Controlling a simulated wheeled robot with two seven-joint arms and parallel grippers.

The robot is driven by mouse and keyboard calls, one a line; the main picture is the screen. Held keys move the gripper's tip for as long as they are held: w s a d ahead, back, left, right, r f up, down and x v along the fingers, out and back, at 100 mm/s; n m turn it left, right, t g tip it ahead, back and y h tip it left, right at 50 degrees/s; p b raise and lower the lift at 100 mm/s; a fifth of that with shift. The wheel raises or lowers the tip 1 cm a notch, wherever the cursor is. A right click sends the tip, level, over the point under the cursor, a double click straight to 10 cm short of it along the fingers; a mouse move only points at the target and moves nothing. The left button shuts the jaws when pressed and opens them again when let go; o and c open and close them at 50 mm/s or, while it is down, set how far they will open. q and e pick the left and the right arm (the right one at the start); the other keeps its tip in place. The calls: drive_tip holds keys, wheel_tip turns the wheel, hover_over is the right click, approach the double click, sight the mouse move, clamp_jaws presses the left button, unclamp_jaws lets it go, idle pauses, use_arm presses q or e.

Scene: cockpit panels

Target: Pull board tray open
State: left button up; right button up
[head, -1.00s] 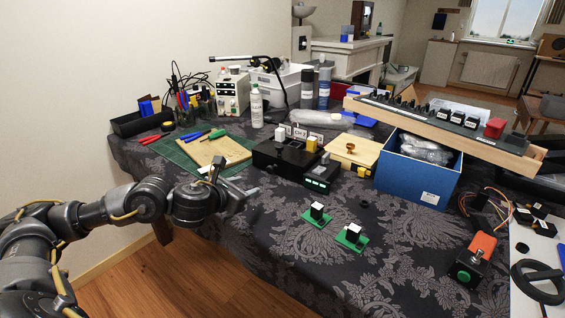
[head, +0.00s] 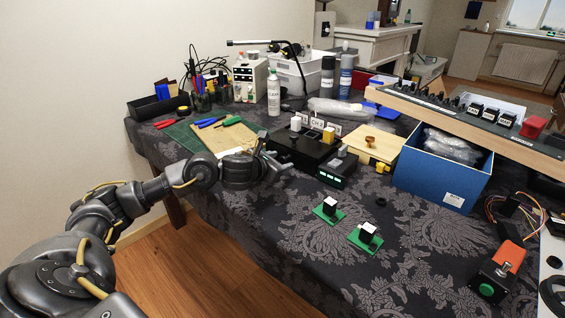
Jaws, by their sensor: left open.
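My left gripper (head: 281,166) is open and empty at the front left edge of the table, just left of a black box (head: 291,152). The black box carries white and yellow switches and labels, one reading CH 2. To its right lies a light wooden box or tray (head: 385,148) with a round brass-brown knob (head: 369,141) on top. I cannot tell for sure which piece is the board tray. My left forearm comes in from the lower left, and my wrist covers part of the wooden clipboard (head: 235,138). My right gripper is not in view.
A small black unit (head: 337,169) with green lights stands in front of the black box. Two green boards (head: 366,240) with switches lie on the cloth-covered table (head: 285,235). The front of the table is mostly clear.

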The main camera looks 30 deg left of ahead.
use_arm(q)
drive_tip(key=shift+x, duration=1.15)
clamp_jaws()
drive_tip(key=shift+s, duration=0.1)
